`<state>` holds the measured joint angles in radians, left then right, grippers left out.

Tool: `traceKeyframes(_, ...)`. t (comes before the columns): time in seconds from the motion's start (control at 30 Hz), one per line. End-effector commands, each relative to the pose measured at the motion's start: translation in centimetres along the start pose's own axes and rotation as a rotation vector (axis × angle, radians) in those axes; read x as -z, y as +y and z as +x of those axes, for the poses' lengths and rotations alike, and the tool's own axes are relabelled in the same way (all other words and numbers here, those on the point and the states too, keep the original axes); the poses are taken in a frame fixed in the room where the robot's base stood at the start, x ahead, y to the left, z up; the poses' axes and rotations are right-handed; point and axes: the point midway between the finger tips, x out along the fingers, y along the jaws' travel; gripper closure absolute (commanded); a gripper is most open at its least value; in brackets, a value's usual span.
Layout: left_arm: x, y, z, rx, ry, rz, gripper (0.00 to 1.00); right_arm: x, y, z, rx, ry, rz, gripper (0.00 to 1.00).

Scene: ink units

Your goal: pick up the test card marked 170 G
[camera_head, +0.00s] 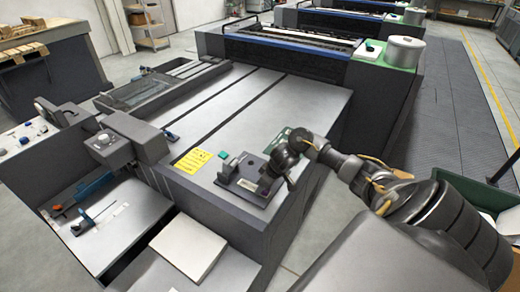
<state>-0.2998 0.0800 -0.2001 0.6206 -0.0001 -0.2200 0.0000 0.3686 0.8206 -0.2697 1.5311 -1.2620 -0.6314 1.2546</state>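No marking reading 170 G is legible, so I cannot tell which item is the test card. A small yellow printed sheet (193,160) lies flat on the grey machine top. A green flat piece (277,141) lies further right, partly hidden by my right arm. A dark device (240,186) with a pale label stands at the top's front edge, with a small teal piece (224,155) by it. My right gripper (279,170) hangs over the device's right side; its fingers are too small and dark to read, and contact is unclear. My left gripper is not in view.
The grey machine top (265,95) is mostly clear behind. A lower tray (110,222) with blue-handled tools is at left, and a pale block (188,246) sits at front. A green bin (480,190) stands at right. Printing units (300,45) stand behind.

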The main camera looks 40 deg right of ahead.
Motion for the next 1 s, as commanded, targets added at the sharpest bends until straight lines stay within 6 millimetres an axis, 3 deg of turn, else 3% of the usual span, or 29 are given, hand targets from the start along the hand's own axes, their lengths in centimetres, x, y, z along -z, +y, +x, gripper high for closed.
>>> traceKeyframes(0.2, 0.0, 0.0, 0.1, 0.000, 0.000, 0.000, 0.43, 0.1, 0.0, 2.3, 0.000, 0.000, 0.001, 0.44)
traceKeyframes(0.47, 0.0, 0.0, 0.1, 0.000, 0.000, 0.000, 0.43, 0.1, 0.1, 2.5, -0.001, 0.001, -0.001, 0.45)
traceKeyframes(0.8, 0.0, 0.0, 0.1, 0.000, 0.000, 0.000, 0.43, 0.1, 0.1, 2.5, -0.001, 0.001, -0.001, 0.89)
traceKeyframes(0.87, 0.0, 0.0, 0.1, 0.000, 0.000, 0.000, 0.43, 0.1, 0.1, 2.4, -0.001, 0.001, -0.001, 0.96)
traceKeyframes(1.0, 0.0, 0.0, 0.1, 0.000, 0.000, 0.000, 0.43, 0.1, 0.1, 2.4, -0.001, 0.001, -0.001, 0.96)
